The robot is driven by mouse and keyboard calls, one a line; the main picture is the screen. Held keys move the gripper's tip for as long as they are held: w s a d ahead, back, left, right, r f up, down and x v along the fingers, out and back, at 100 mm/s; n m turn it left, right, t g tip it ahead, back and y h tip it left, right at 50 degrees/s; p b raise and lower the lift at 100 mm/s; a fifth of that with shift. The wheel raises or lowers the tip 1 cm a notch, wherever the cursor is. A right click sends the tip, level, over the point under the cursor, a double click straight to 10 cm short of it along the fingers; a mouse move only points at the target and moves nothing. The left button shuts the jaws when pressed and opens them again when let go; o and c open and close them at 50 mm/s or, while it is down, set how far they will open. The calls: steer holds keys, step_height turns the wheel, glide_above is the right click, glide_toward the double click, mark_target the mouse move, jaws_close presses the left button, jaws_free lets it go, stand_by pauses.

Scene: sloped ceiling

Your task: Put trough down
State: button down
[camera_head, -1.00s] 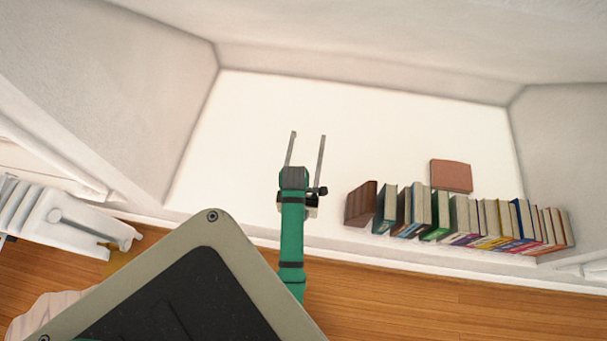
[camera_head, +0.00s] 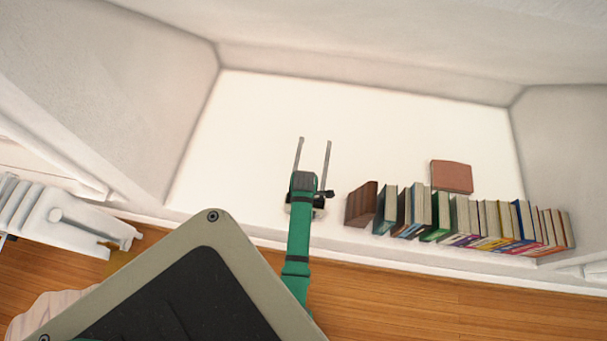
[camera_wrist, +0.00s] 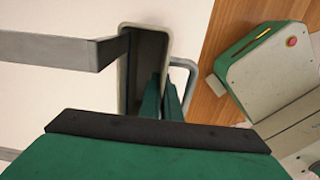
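My gripper (camera_head: 316,140) is over the white ledge, left of the row of books. Its two long grey fingers are parallel and apart, with nothing visible between them, so it is open. In the wrist view a grey finger (camera_wrist: 50,48) reaches in from the left, and green parts of my arm fill the bottom. I see no object that I can clearly make out as a trough in either view. A pale, dark-edged shape shows around my wrist in the head view, and I cannot tell what it is.
A brown wooden block (camera_head: 361,205) stands at the left end of a row of several books (camera_head: 480,220). A reddish-brown flat item (camera_head: 451,177) lies behind the row. The white ledge (camera_head: 250,125) is clear at left and back. A white radiator (camera_head: 75,222) is at far left.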

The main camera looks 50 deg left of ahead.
steer(key=shift+f, duration=0.1)
steer(key=c, duration=2)
jaws_free()
step_height(320, 180, up, 12)
steer(key=shift+r, duration=0.15)
